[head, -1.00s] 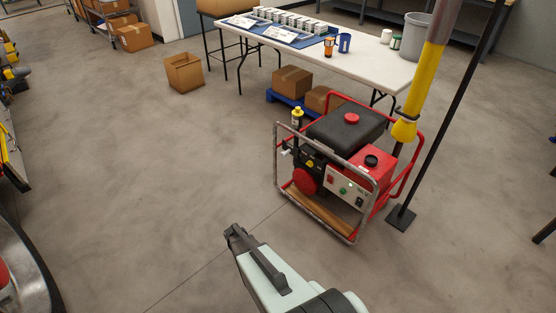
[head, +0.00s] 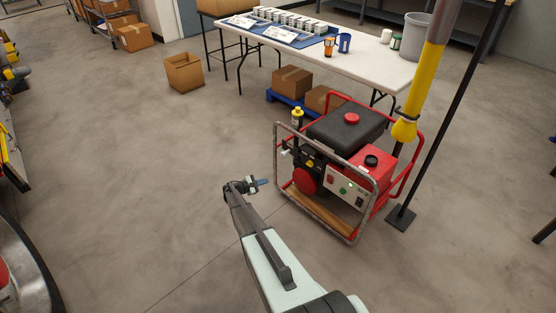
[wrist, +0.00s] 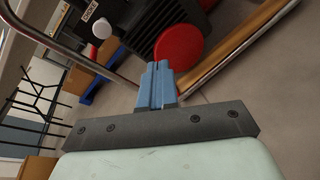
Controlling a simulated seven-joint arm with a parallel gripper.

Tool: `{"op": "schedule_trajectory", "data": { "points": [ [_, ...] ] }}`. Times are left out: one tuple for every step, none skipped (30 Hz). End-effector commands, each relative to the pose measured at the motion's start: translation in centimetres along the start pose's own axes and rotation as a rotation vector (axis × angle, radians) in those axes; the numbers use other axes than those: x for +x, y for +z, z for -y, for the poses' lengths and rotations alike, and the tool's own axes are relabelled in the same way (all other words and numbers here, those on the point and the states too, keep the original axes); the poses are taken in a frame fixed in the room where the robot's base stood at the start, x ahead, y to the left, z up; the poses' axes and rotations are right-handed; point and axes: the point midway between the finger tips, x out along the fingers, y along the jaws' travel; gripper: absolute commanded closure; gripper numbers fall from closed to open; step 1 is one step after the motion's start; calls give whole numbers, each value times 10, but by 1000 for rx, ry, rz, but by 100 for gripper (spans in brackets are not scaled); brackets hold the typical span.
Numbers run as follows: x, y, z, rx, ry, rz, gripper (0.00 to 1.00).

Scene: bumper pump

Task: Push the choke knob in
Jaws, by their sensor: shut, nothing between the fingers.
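The pump (head: 345,160) stands on the floor in a tubular frame. In the wrist view, the choke knob appears to be the pale round knob (wrist: 101,28) at the upper left, beside a small label (wrist: 89,10) that seems to read CHOKE. In the head view a small white knob (head: 285,151) shows at the pump's left side. My gripper (head: 266,182) is shut and empty, its blue fingers pointing toward the pump from the left. In the wrist view my gripper (wrist: 157,66) is below and right of the knob, apart from it. How far the knob sticks out is unclear.
The frame's metal bar (wrist: 60,48) passes close to the knob. A red disc (wrist: 179,48) lies ahead of the fingertips, with a wooden skid (wrist: 235,45) to the right. A yellow-sleeved post (head: 420,95) stands right of the pump. Floor left of the pump is clear.

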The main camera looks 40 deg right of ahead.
Motion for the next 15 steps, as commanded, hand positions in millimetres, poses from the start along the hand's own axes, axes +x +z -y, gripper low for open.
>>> {"op": "schedule_trajectory", "data": {
  "points": [
    [3, -3, -14, -57, 49, 25, 100],
    [3, -2, -21, -94, 78, 41, 100],
    [3, -1, -29, -142, 113, 63, 100],
    [2, 0, -35, -177, 138, 78, 100],
    [2, 2, -40, -212, 161, 94, 100],
    [0, 3, -47, -258, 188, 114, 100],
    [-1, 6, -51, -293, 207, 130, 100],
    [-2, 8, -54, -327, 224, 144, 100],
    [-3, 9, -58, -368, 239, 160, 100],
    [-4, 10, -60, -394, 246, 169, 100],
    [-4, 10, -61, -419, 250, 175, 100],
    [-5, 10, -62, -447, 250, 180, 100],
    [-4, 10, -62, -465, 248, 182, 100],
    [-4, 10, -61, -482, 246, 184, 100],
    [-4, 10, -61, -504, 244, 186, 100]
  ]
}}
